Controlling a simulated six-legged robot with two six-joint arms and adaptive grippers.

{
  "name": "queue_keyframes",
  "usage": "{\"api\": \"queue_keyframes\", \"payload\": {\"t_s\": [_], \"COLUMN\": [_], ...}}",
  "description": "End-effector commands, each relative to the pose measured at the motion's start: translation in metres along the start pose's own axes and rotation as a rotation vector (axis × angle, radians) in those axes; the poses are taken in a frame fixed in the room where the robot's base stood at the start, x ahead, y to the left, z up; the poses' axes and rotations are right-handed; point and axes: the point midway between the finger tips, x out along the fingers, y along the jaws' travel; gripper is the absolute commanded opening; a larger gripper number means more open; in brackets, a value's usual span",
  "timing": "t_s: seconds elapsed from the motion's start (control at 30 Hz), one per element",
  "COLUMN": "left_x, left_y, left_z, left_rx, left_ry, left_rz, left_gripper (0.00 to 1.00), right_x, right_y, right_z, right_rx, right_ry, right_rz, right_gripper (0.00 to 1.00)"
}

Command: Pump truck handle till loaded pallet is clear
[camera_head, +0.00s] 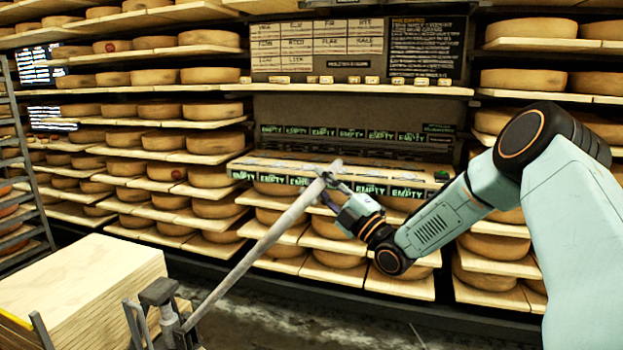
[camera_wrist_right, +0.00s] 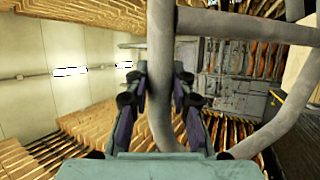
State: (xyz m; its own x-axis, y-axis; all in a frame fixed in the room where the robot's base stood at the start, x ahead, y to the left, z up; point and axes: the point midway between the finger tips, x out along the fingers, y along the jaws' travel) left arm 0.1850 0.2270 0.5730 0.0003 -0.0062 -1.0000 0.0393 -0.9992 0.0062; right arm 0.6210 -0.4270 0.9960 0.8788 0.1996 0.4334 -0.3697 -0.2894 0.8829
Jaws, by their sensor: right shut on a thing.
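The truck handle (camera_head: 262,247) is a long grey metal bar. It rises from a dark bracket (camera_head: 160,292) at the lower left and leans up to the right in the head view. My right gripper (camera_head: 330,180) is at its upper end. In the right wrist view, the grey tube of the handle (camera_wrist_right: 161,70) passes between the two fingers of the right gripper (camera_wrist_right: 160,95), which is shut on it. A stack of pale wooden boards (camera_head: 85,275) stands at the lower left beside the bracket. The pallet and the truck's forks are not clearly visible. My left gripper is out of view.
Shelves (camera_head: 150,130) with many cheese wheels fill the back wall. A ledge with "EMPTY" labels (camera_head: 330,180) lies behind the handle's top. A metal rack (camera_head: 22,170) stands at the left edge. Bare dark floor (camera_head: 270,325) shows right of the bracket.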

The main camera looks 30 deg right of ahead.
Motion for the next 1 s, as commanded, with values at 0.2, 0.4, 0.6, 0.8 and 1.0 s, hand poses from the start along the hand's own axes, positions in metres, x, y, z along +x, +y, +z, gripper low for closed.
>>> {"api": "queue_keyframes", "payload": {"t_s": [0.2, 0.4, 0.6, 0.8, 1.0], "left_x": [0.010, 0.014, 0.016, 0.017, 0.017], "left_y": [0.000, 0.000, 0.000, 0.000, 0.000], "left_z": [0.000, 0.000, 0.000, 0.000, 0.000], "left_rx": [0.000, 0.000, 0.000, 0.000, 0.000], "left_ry": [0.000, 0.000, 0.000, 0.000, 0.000], "left_rz": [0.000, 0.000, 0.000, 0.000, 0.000], "left_gripper": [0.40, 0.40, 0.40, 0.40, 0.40], "right_x": [-0.023, -0.036, -0.043, -0.045, -0.046], "right_y": [-0.011, -0.015, -0.017, -0.017, -0.017], "right_z": [0.010, 0.017, 0.020, 0.021, 0.021], "right_rx": [0.015, 0.023, 0.026, 0.027, 0.027], "right_ry": [0.003, 0.002, 0.004, 0.004, 0.003], "right_rz": [0.024, 0.042, 0.053, 0.056, 0.056], "right_gripper": [0.00, 0.00, 0.00, 0.00, 0.00]}}
